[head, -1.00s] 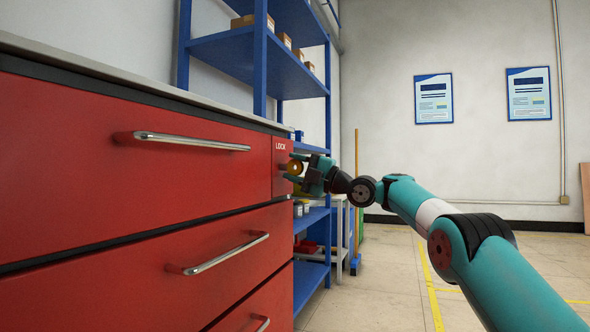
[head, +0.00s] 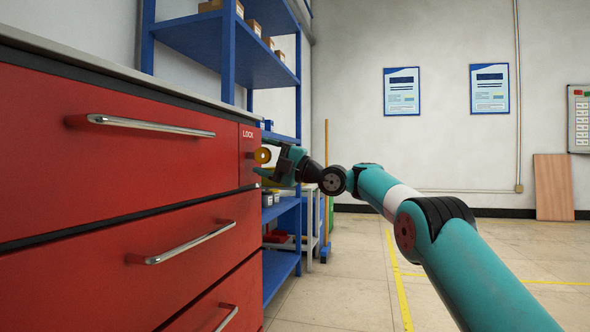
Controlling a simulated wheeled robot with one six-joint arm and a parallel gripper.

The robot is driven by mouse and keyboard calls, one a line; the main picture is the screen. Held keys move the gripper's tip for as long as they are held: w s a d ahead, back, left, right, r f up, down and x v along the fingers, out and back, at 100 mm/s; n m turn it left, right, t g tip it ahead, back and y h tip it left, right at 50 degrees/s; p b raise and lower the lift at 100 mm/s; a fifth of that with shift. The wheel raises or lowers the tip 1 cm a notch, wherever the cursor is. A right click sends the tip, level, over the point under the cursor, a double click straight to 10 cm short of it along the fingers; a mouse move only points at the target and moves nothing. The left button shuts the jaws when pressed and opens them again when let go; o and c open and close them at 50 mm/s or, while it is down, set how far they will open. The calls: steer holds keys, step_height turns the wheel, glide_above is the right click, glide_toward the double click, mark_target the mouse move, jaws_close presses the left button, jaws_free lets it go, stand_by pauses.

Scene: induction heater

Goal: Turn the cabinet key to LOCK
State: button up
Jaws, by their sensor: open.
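The red cabinet (head: 110,185) fills the left side of the head view. A narrow panel (head: 247,175) at the right end of its top row carries the white word LOCK. A round yellow-brass key piece (head: 262,155) stands out from this panel, below the word. My gripper (head: 268,163) is open at the panel, with its fingers close around or beside the brass piece. I cannot tell whether they touch it. The key's turn angle is too small to read.
Silver drawer handles (head: 150,126) stick out from the cabinet front. A blue shelf rack (head: 230,60) with boxes stands behind the cabinet's right end. A wooden pole (head: 326,185) leans near it. The floor (head: 345,270) to the right is clear, with yellow lines.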

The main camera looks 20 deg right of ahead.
steer(key=b+v, duration=0.7)
steer(key=v, duration=0.9)
steer(key=shift+d+f+b, duration=0.15)
steer(key=shift+b, duration=0.15)
steer(key=shift+s, duration=0.1)
